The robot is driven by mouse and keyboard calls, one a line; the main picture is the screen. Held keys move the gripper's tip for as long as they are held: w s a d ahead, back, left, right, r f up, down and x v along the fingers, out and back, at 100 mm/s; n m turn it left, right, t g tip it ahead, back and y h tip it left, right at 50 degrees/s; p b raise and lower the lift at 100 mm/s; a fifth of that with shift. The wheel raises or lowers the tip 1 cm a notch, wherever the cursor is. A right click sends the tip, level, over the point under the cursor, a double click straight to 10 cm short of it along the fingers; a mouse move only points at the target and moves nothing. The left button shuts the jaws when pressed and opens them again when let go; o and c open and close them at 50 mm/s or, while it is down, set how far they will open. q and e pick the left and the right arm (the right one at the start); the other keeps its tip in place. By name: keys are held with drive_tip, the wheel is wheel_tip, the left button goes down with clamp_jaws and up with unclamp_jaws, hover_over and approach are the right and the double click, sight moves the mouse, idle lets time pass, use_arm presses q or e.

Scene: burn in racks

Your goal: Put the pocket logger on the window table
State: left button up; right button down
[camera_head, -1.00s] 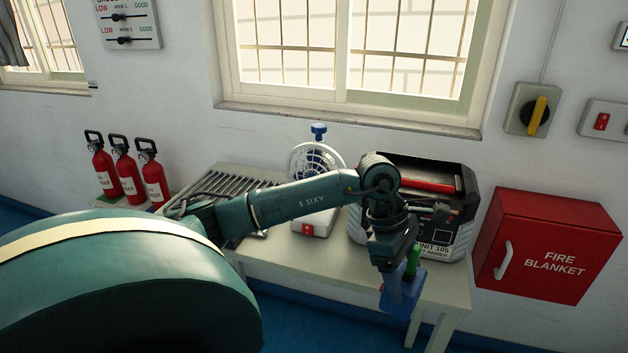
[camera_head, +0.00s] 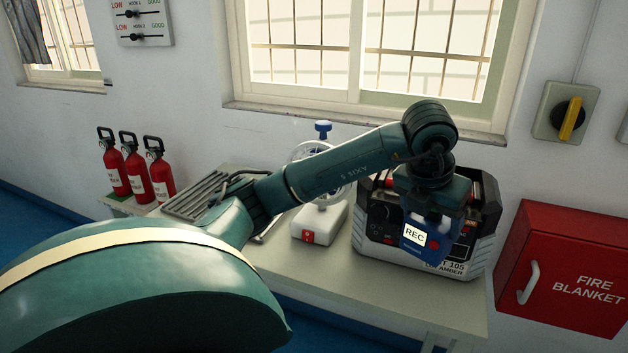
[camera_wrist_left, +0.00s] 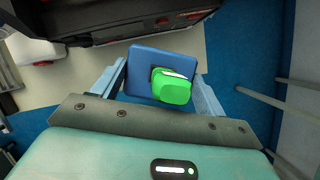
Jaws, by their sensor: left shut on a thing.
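The pocket logger, a blue box with a lit REC screen (camera_head: 415,234), hangs in my left gripper (camera_head: 430,210) in front of the black and white unit. In the left wrist view the logger (camera_wrist_left: 143,66), with a green knob on it, sits between the two fingers (camera_wrist_left: 162,82), which are shut on it. The window table (camera_head: 350,290) stands below the window; its cream top also shows in the left wrist view (camera_wrist_left: 112,58). The logger is held up near the table's front edge; its exact height is unclear. My right gripper is not in view.
On the table are a slatted rack (camera_head: 195,195), a small white fan (camera_head: 320,222) and the black and white unit (camera_head: 470,240). A red fire blanket box (camera_head: 570,270) is on the right. The front strip of the table is clear.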

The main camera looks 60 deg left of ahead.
use_arm(q)
wheel_tip(320, 180, down, 2)
drive_tip(key=shift+b, duration=0.7)
drive_tip(key=shift+f, duration=5)
drive_tip(key=shift+f+b, duration=0.15)
drive_tip(key=shift+b, duration=0.3)
drive_tip(key=o, duration=1.1)
